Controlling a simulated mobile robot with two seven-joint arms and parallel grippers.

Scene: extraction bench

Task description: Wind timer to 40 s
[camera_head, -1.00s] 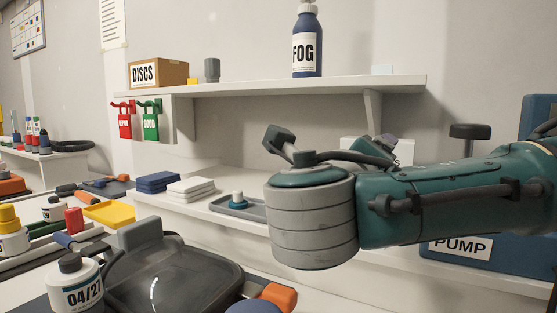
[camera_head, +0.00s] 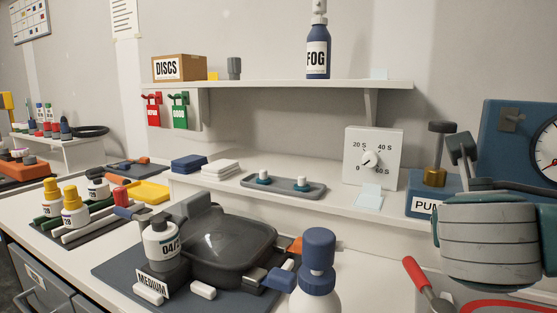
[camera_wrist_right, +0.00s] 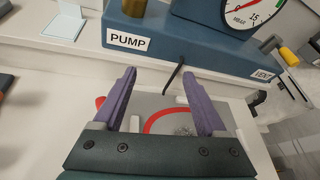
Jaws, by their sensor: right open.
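The timer (camera_head: 388,139) is a white upright box on the bench shelf at the right of centre in the head view. Its face carries the marks 0, 20 S, 40 S and 60 S around a white knob (camera_head: 370,160). The knob's dark pointer seems to point to the lower left, near 0. My right arm stands at the right edge of the head view, in front of the pump and apart from the timer. In the right wrist view my right gripper (camera_wrist_right: 163,98) is open and empty, its purple fingers spread below the pump. My left gripper is not in view.
The blue pump (camera_head: 426,202) with its gauge stands right of the timer. A grey tray (camera_head: 255,188) with two small pieces lies left of it. A blue-capped bottle (camera_head: 318,262) stands in front. The shelf's front strip below the timer is mostly clear.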

